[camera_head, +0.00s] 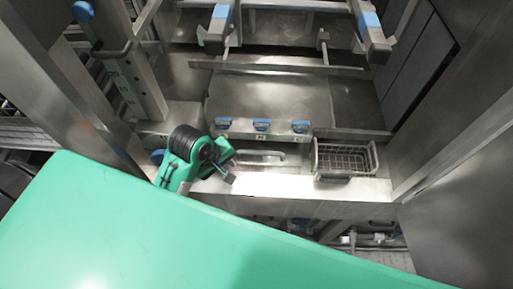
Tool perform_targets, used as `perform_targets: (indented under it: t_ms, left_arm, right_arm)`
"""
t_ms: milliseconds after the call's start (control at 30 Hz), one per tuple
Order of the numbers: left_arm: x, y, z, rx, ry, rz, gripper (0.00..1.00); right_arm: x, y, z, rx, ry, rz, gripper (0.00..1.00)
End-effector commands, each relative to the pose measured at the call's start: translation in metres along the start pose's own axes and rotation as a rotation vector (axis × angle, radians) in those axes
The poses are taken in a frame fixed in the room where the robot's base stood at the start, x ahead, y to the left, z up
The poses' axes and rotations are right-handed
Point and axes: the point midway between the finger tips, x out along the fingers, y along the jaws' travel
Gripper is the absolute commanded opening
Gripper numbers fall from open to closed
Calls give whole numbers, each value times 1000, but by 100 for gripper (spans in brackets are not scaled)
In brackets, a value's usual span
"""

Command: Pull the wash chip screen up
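My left gripper (230,168) is at the front of the metal washer, in the centre of the view. Its green and black wrist is above the front ledge, and its dark fingers point right. A pale bar-shaped handle (262,157) lies just right of the fingertips, with a small gap seeming to show. I cannot tell whether the fingers are open or shut. A wire mesh basket (345,158) sits in the trough farther right. Which part is the wash chip screen is not clear. My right gripper is not in view.
Blue latches (262,125) line the panel behind the handle. A front metal ledge (300,187) runs below the trough. Steel posts and walls close in the left and right sides. Blue-tipped arms (372,22) hang above at the back. My green body covers the foreground.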

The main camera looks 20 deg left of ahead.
Motion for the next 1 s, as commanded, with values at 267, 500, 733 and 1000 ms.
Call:
perform_targets:
  t_ms: [267,500,733,1000]
  left_arm:
    - [-20,57,-26,-568,-86,31,23]
    - [-33,80,-36,-837,-134,21,23]
    - [-22,85,-36,-885,-144,13,23]
    - [31,88,-29,-883,-143,12,23]
  right_arm:
    - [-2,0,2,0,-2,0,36]
    - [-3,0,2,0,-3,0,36]
    - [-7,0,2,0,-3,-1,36]
    - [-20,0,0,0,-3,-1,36]
